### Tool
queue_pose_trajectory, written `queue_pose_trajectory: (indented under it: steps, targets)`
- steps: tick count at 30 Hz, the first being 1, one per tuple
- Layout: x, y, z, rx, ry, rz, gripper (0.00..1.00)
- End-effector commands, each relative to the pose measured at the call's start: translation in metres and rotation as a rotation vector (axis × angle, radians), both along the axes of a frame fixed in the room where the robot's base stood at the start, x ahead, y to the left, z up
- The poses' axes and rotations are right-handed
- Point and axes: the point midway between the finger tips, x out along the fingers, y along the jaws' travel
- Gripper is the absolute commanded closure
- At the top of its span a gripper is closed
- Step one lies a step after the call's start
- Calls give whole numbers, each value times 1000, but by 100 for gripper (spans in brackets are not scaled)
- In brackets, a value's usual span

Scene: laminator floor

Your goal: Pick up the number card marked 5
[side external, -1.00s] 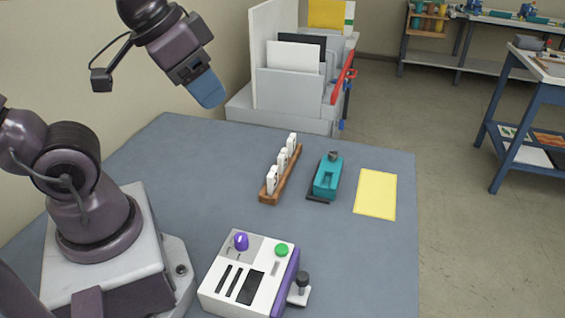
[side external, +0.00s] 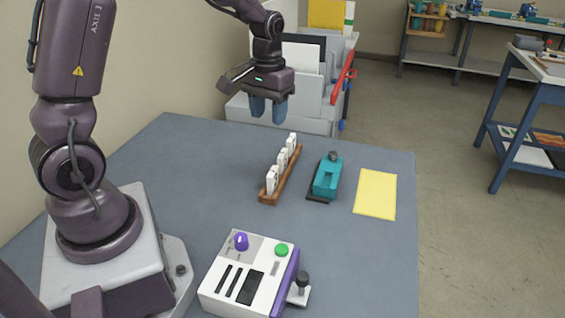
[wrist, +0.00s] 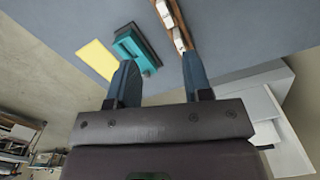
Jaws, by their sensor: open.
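Several small white number cards stand upright in a row in a brown wooden rack (side external: 269,199) on the grey-blue table. The nearest card (side external: 272,180), the middle card (side external: 282,162) and the far card (side external: 292,143) are seen edge-on enough that I cannot read their numbers. In the wrist view two cards (wrist: 180,40) show in part of the rack at the top, the rest cut off by the frame. My gripper (side external: 269,112) is open and empty, pointing down above the far edge of the table, beyond and above the rack. Its two blue fingers are apart in the wrist view (wrist: 160,85).
A teal tool (side external: 328,177) on a dark base lies just right of the rack, with a yellow sheet (side external: 376,194) beyond it. A white machine (side external: 232,268) with a purple knob is at the front. Grey file holders (side external: 297,92) stand behind the table.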

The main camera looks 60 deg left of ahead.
Motion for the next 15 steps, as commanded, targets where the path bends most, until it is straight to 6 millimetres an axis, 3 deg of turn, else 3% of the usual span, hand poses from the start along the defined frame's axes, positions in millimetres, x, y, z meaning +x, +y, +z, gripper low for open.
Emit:
queue_pose_trajectory:
  steps: [1, 3, 7, 9, 12, 15]
  targets:
    - [10, 14, -20, -6, 28, 47, 54]
    - [23, 29, -41, -8, 46, 102, 54]
    - [44, 52, -71, -4, 56, 190, 54]
    - [57, 60, -77, 3, 40, 228, 54]
    - [74, 66, -66, 17, -13, 271, 54]
    - [73, 66, -75, 16, -10, 299, 54]
